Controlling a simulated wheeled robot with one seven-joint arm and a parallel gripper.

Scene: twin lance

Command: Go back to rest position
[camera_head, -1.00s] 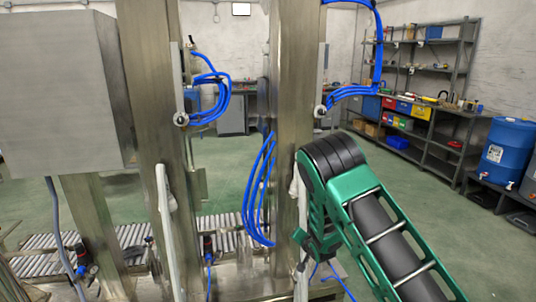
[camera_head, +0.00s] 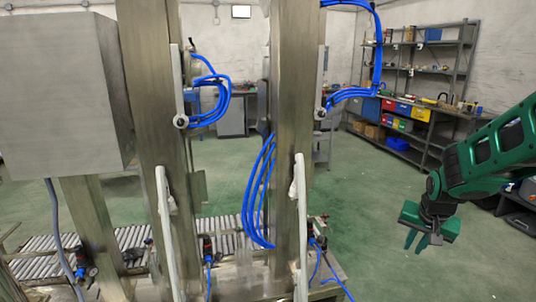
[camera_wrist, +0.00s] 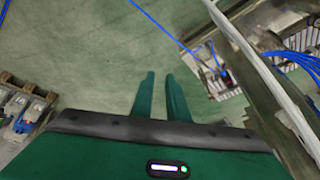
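My gripper (camera_head: 416,241) is at the right of the head view, on my green arm, pointing down over the open floor. It is clear of the steel machine posts. In the wrist view its two green fingers (camera_wrist: 161,95) stand apart with a gap between them, and only green floor shows in the gap. It holds nothing.
A steel frame with two posts (camera_head: 290,130), two white lances (camera_head: 301,220) and blue hoses (camera_head: 262,195) stands at left and centre. A roller conveyor (camera_head: 40,262) runs low behind it. Shelves (camera_head: 418,90) line the back right. Green floor (camera_head: 365,210) is free between.

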